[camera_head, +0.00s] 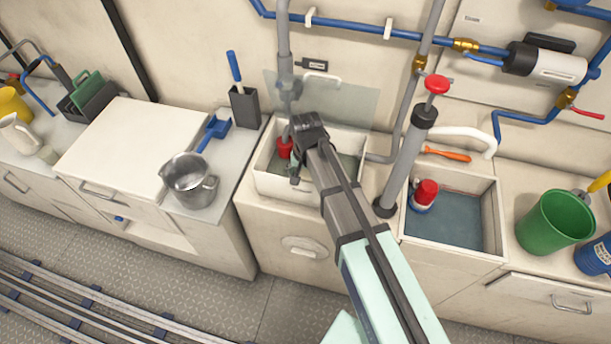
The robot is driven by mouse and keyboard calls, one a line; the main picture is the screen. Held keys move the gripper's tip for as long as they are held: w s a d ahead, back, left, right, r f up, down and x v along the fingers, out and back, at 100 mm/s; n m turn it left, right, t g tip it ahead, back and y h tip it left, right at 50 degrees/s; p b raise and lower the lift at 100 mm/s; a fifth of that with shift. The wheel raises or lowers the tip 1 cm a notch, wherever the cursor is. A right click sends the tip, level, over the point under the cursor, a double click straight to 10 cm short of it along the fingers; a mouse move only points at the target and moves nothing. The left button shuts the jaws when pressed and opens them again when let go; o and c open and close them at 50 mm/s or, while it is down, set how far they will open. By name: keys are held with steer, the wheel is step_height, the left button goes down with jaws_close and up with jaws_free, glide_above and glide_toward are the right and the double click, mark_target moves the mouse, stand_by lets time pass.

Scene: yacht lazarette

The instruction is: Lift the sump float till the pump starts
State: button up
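A white open-topped sump box (262,172) sits in the counter at the middle, with a clear lid (345,103) tilted up behind it. A small red part (284,148), which looks like the float, shows inside at the left, below a grey vertical pipe. My gripper (294,172) reaches down into the box just right of and in front of the red part. My arm's dark wrist hides much of the box. I cannot tell whether the fingers touch the red part or are open or shut.
A grey hand pump (405,160) with a red knob stands right of the box. Beyond it is a basin (492,215) holding a red-capped item (426,192). A green bucket (555,222) stands further right. A steel pot (188,180) and blue scoop (215,130) are left.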

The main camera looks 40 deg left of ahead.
steer(key=c, duration=1.2)
steer(key=shift+w+a+r+g+p, duration=0.2)
steer(key=shift+r+g+p, duration=0.1)
steer(key=shift+r+p, duration=0.35)
steer(key=r, duration=0.1)
steer(key=w+r+p, duration=0.1)
steer(key=r, duration=0.1)
steer(key=shift+w+a+r+g, duration=0.1)
steer(key=shift+a+r+g, duration=0.05)
steer(key=shift+r+g, duration=0.15)
steer(key=shift+w+r, duration=0.1)
steer(key=shift+w, duration=0.05)
steer(key=o, duration=1.7)
